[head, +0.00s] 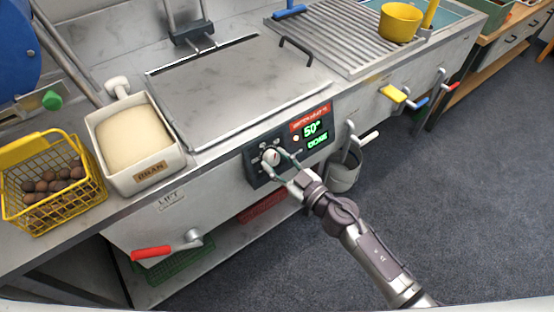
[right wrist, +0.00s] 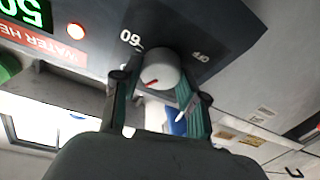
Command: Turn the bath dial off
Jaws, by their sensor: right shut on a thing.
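The bath dial (head: 271,157) is a round pale knob on a dark control panel (head: 254,172) on the front of the metal counter. The panel's display (head: 314,129) shows a green 50° with a second green line under it. In the right wrist view the dial (right wrist: 160,68) has a red mark at its lower left, with printed numbers and OFF around its upper side. My right gripper (head: 283,163) is at the dial, shut on it with one finger on each side. My left gripper is not in view.
A closed metal lid (head: 240,85) covers the bath above the panel. A bran box (head: 104,158) and a yellow basket (head: 20,149) of chestnuts stand at left. A red lift handle (head: 152,253) and a yellow-tipped lever (head: 393,93) stick out of the front. The floor at right is clear.

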